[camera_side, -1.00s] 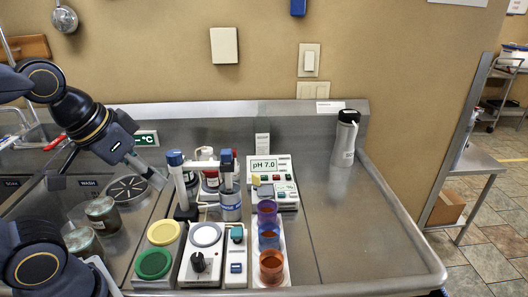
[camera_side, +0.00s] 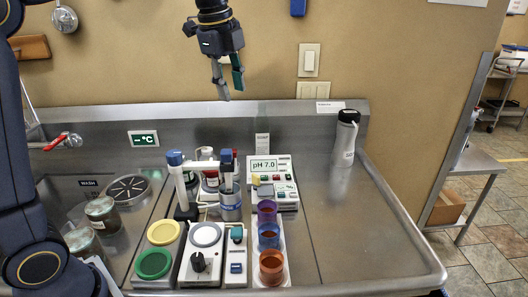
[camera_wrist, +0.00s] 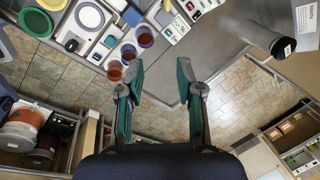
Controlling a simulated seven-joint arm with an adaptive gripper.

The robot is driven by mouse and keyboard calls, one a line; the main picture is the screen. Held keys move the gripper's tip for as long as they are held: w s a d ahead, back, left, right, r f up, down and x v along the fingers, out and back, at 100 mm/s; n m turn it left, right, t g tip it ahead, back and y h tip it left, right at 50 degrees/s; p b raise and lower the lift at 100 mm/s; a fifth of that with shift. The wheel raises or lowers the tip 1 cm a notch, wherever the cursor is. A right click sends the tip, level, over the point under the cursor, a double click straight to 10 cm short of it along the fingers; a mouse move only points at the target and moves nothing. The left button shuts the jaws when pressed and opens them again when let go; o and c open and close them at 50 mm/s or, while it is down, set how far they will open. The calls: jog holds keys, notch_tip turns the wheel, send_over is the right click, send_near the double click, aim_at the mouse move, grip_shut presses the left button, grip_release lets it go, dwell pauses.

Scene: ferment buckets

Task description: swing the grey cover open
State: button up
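I cannot clearly pick out a grey hinged cover. A small grey piece (camera_side: 265,191) sits at the lower left of the pH meter (camera_side: 283,178), but I cannot tell whether it is a cover. A grey round plate (camera_side: 206,235) lies on top of the device with a black knob. My gripper (camera_side: 230,93) hangs high in front of the back wall, above the rear of the bench, fingers pointing down. In the wrist view my gripper (camera_wrist: 160,74) has its fingers apart with nothing between them. It touches nothing that I can see.
Blue-capped upright holders (camera_side: 180,180) stand left of the meter. Purple, blue and orange cups (camera_side: 270,265) stand in a row at front. Yellow and green lids (camera_side: 154,263) and jars (camera_side: 102,213) are at left. A steel bottle (camera_side: 345,140) stands at back right. The right bench (camera_side: 350,230) is clear.

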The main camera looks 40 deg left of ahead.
jog(key=m+g, duration=0.1)
jog(key=g, duration=0.1)
send_over(256, 175)
notch_tip(256, 175, down, 9)
jog(key=shift+g, duration=0.3)
notch_tip(256, 175, down, 20)
jog(key=shift+a+f, duration=0.1)
jog(key=shift+f, duration=0.15)
jog(key=shift+c, duration=0.4)
grip_shut()
